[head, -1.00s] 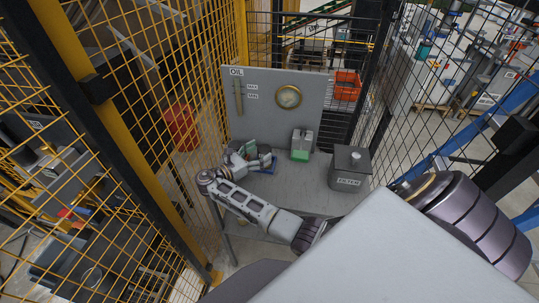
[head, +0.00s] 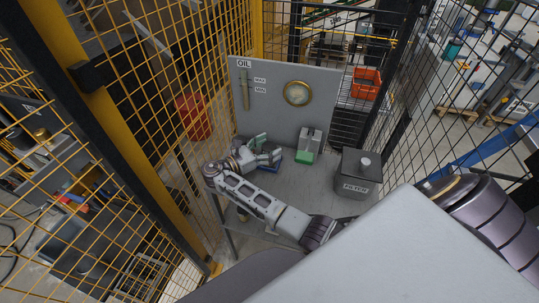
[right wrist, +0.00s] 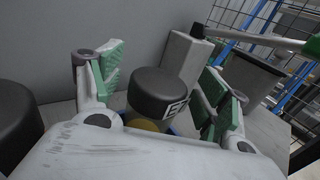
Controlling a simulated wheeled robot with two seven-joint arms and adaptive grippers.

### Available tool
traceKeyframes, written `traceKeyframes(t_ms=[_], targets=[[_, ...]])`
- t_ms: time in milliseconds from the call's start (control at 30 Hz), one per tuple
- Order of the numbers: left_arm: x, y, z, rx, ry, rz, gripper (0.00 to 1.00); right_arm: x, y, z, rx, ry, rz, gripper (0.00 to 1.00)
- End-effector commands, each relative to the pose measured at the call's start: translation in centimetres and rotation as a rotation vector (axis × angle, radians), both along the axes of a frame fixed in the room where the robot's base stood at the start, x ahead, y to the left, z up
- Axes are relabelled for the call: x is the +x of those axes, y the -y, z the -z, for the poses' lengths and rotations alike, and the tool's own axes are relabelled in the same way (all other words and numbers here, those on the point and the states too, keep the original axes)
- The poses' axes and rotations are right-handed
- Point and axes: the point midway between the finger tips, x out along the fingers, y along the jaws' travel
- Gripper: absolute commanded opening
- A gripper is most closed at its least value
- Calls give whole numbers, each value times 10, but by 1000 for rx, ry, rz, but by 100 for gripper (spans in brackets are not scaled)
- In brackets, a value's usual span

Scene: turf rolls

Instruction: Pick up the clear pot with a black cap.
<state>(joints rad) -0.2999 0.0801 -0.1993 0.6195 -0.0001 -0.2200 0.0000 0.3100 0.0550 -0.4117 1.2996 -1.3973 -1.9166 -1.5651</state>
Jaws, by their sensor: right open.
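The pot's black cap (right wrist: 160,92) stands between the spread fingers of my right gripper (right wrist: 165,70) in the right wrist view. A strip of yellowish pot body (right wrist: 146,124) shows under the cap; the rest is hidden by my gripper's housing. A pale label with dark marks is on the cap's side. The green-padded fingers are open, with a visible gap to the cap on the left. In the head view my right gripper (head: 267,150) is low over the grey table, and I cannot make out the pot there. My left gripper is not in view.
A blue holder (head: 268,168) lies under my right gripper. A grey-and-green block (head: 308,145) and a grey bin with a round knob (head: 358,172) stand to its right. A grey back panel (head: 270,100) rises behind. Another dark round object (right wrist: 15,115) is at left.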

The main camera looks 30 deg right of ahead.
Motion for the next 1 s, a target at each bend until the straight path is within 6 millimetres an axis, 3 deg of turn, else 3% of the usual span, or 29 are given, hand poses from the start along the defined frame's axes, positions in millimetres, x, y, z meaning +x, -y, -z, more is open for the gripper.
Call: traceKeyframes(t_ms=[167, 600, 1000], targets=[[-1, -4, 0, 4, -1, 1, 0, 0, 0, 0, 0, 0, 0, 76], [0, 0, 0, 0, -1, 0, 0, 0, 0, 0, -1, 0, 0, 20], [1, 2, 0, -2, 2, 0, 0, 1, 0, -5, -1, 2, 0, 19]])
